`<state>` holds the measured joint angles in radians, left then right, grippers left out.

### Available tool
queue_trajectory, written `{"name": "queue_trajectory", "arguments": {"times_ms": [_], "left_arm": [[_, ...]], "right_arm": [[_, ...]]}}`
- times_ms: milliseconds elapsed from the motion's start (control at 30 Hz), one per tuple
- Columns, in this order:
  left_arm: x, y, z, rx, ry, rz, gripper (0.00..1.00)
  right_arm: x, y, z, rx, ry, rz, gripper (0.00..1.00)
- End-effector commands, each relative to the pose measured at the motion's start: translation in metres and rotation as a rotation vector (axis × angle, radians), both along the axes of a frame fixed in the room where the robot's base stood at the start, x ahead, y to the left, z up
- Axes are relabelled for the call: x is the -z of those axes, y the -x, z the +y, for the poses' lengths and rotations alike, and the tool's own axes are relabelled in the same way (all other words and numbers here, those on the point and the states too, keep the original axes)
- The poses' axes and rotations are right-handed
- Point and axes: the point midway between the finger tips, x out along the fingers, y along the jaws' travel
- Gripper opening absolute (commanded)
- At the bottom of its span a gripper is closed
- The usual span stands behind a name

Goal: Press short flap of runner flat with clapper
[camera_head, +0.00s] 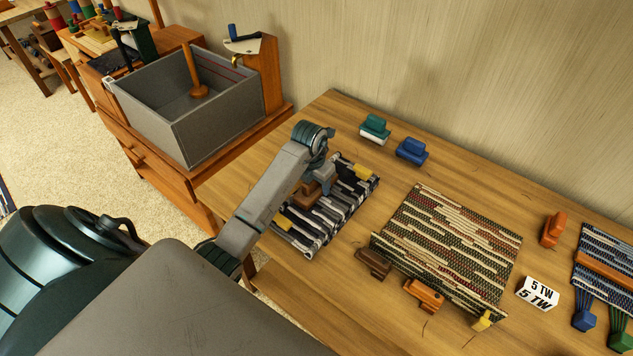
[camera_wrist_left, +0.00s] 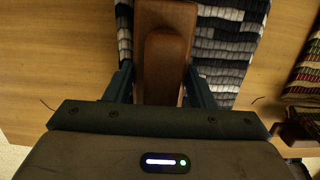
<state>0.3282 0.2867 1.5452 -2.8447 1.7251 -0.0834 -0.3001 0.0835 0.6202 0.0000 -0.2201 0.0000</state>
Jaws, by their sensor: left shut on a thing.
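The runner (camera_head: 306,229) is a black, grey and white striped woven strip lying on the wooden table; it also shows in the wrist view (camera_wrist_left: 222,50). Yellow clips (camera_head: 363,172) sit at its edges. My left gripper (camera_head: 318,181) is over the middle of the runner, pointing down. It is shut on the clapper (camera_head: 318,194), a brown wooden block with a raised grip. In the wrist view the clapper (camera_wrist_left: 165,62) sits between the two fingers, over the runner. I cannot tell whether it touches the cloth. The short flap is not clearly seen. My right gripper is not in view.
A patterned red, green and cream runner (camera_head: 455,245) lies to the right, with brown (camera_head: 374,262) and orange (camera_head: 424,294) blocks at its near edge. Teal (camera_head: 375,128) and blue (camera_head: 411,151) blocks stand behind. A grey basin (camera_head: 190,130) is at left. A "5 TW" card (camera_head: 538,292) stands right.

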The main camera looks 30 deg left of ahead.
Motion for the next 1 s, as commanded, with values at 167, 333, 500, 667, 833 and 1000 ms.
{"name": "queue_trajectory", "arguments": {"times_ms": [167, 333, 500, 667, 833, 1000], "left_arm": [[0.0022, -0.0003, 0.0000, 0.000, 0.000, -0.001, 0.22], [0.0017, -0.0003, 0.0000, 0.000, 0.000, -0.001, 0.22], [0.0024, -0.0003, 0.0000, 0.000, 0.000, -0.001, 0.22], [0.0035, -0.0001, 0.0000, 0.000, 0.000, -0.001, 0.22], [0.0040, 0.0001, -0.0001, 0.000, 0.000, 0.000, 0.22], [0.0044, 0.0003, -0.0002, 0.000, 0.001, 0.001, 0.22]], "right_arm": [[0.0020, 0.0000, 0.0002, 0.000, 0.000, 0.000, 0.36], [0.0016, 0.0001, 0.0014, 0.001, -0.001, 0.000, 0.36], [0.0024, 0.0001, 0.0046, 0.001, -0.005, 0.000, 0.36], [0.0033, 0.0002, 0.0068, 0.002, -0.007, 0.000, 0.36], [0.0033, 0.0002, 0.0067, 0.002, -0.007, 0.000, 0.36], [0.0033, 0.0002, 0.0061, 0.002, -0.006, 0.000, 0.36]]}}
